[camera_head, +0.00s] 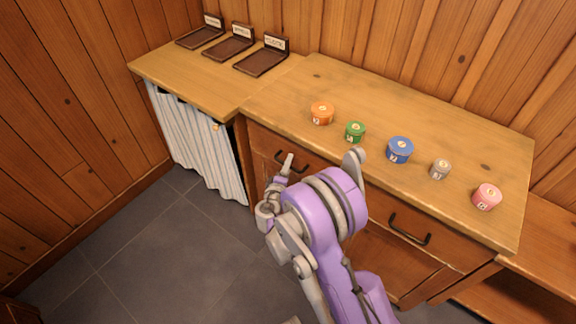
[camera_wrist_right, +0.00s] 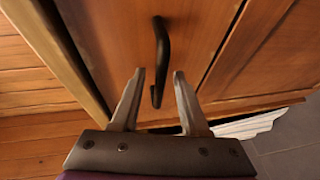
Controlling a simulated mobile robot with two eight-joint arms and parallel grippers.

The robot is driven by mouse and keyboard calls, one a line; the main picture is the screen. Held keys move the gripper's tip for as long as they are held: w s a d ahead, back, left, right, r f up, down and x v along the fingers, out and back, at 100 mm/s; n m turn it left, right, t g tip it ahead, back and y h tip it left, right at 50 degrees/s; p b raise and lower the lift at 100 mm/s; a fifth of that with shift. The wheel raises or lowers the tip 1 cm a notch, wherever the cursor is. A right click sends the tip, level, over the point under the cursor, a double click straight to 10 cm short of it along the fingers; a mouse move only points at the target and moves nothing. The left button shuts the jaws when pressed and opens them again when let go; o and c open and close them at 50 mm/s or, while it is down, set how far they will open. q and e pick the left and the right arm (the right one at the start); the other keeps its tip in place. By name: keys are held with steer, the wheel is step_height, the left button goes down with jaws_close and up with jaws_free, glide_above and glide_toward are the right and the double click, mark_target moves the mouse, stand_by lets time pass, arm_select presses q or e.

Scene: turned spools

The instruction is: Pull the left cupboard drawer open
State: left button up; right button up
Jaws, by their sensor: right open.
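The left cupboard drawer (camera_head: 259,141) is under the worktop and looks shut, its front flush with the cupboard. Its dark curved handle (camera_head: 303,168) is partly hidden by my right gripper (camera_head: 287,166) in the head view. In the right wrist view the drawer front (camera_wrist_right: 205,30) fills the upper part, and the handle (camera_wrist_right: 161,45) runs down towards the gap between the fingertips of my right gripper (camera_wrist_right: 159,76). The gripper is open, and the handle's lower end shows between its two fingers; contact cannot be told. My left gripper is not in view.
Several labelled spools stand on the worktop (camera_head: 460,135), including an orange one (camera_head: 322,113) and a green one (camera_head: 355,132). Three dark trays with signs stand at the back left. A right drawer handle (camera_head: 410,230) is further right. A striped curtain (camera_head: 195,145) hangs left; grey floor is clear.

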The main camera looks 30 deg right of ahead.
jaws_close()
stand_by(1.4)
